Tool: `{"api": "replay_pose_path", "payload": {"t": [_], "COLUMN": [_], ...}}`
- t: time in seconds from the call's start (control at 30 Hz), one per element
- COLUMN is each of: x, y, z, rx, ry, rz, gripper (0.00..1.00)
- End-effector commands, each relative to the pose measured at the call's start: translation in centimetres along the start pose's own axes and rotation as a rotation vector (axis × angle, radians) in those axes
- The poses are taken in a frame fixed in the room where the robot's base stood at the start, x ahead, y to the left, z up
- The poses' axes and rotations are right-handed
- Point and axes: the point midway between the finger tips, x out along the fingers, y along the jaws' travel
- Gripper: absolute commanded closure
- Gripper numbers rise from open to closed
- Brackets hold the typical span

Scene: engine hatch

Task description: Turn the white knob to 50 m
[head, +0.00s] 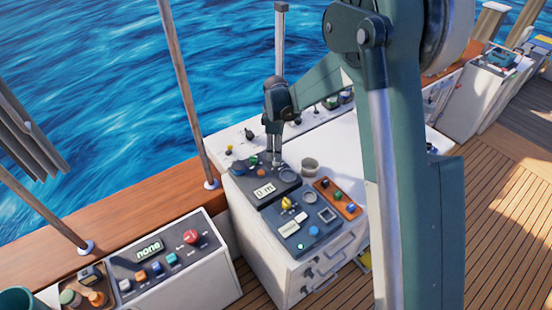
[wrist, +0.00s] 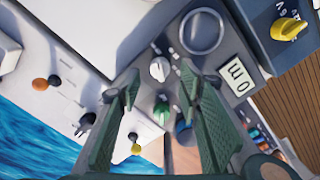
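The white knob (wrist: 160,69) sits on a dark panel (wrist: 212,72) in the wrist view. My gripper (wrist: 158,74) is open, its green fingertips on either side of the knob with gaps showing. In the head view my gripper (head: 277,160) points down over the panel's back edge; I cannot make out the white knob there. The panel's display (head: 264,190) reads "0 m"; it also shows, turned, in the wrist view (wrist: 237,80). I cannot tell how far above the panel the fingertips are.
A green knob (wrist: 162,110) lies between my fingers, nearer the palm. A blue knob (wrist: 183,132) is partly hidden by the right finger. A yellow knob (head: 287,203) is on the panel in front. A separate box at left has a display (head: 149,248) reading "none".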

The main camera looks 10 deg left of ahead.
Motion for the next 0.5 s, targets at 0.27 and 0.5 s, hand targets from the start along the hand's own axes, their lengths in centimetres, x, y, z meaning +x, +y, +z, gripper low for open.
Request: {"api": "replay_pose_path", "payload": {"t": [0.27,0.5], "x": [3.0,4.5], "y": [0.0,0.0], "z": [0.0,0.0], "rx": [0.000,0.000], "ry": [0.000,0.000], "rz": [0.000,0.000], "gripper": [0.65,0.65]}}
